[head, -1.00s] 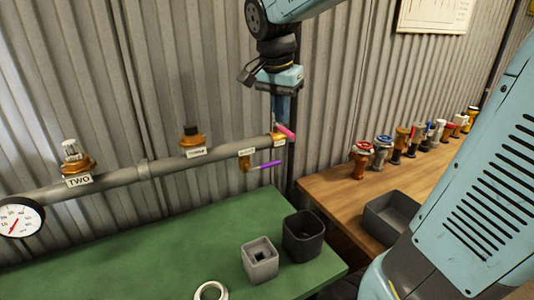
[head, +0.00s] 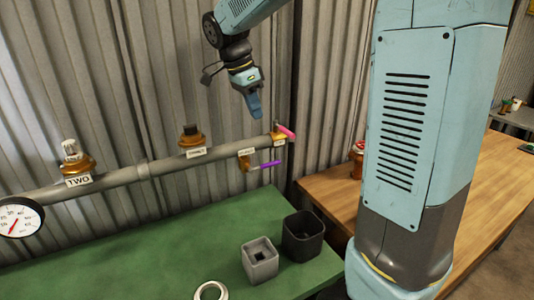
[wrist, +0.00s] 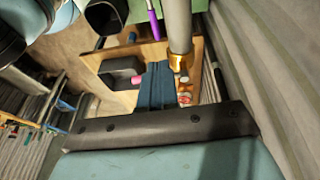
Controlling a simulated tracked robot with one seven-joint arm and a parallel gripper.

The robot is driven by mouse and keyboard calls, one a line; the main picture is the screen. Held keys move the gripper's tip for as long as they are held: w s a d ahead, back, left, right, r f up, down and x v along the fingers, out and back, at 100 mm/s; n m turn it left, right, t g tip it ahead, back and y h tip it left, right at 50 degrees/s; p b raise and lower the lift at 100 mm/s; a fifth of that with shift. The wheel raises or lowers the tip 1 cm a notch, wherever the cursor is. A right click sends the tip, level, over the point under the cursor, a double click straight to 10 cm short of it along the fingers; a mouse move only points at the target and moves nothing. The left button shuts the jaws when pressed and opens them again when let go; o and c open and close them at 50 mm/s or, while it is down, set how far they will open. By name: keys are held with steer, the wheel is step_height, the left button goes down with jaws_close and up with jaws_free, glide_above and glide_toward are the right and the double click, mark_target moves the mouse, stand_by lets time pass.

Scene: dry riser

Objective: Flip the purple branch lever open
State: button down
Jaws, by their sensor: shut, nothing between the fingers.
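The purple branch lever (head: 270,165) sticks out to the right, roughly level, from a small brass branch valve (head: 244,165) under the right part of the grey pipe (head: 115,178). The lever also shows at the top of the wrist view (wrist: 153,22). A pink lever (head: 286,131) sits on the brass fitting at the pipe's right end. My gripper (head: 256,113) is shut and empty, pointing down above the pipe, apart from and higher than the purple lever. Its blue fingers also show in the wrist view (wrist: 156,84).
Two capped brass outlets, one labelled TWO (head: 79,181), and a gauge (head: 18,218) are along the pipe. Corrugated wall stands close behind. My arm hides much of the wooden bench (head: 326,191).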

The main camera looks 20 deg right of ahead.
steer(key=x, duration=1.3)
steer(key=shift+s+a, duration=0.25)
steer(key=shift+a, duration=0.1)
steer(key=shift+s+f, duration=0.1)
steer(key=shift+f, duration=0.45)
steer(key=shift+d+f, duration=0.25)
steer(key=shift+f, duration=0.2)
steer(key=shift+r, duration=0.15)
steer(key=v, duration=1.3)
steer(key=shift+r, duration=0.25)
steer(key=shift+a, duration=0.1)
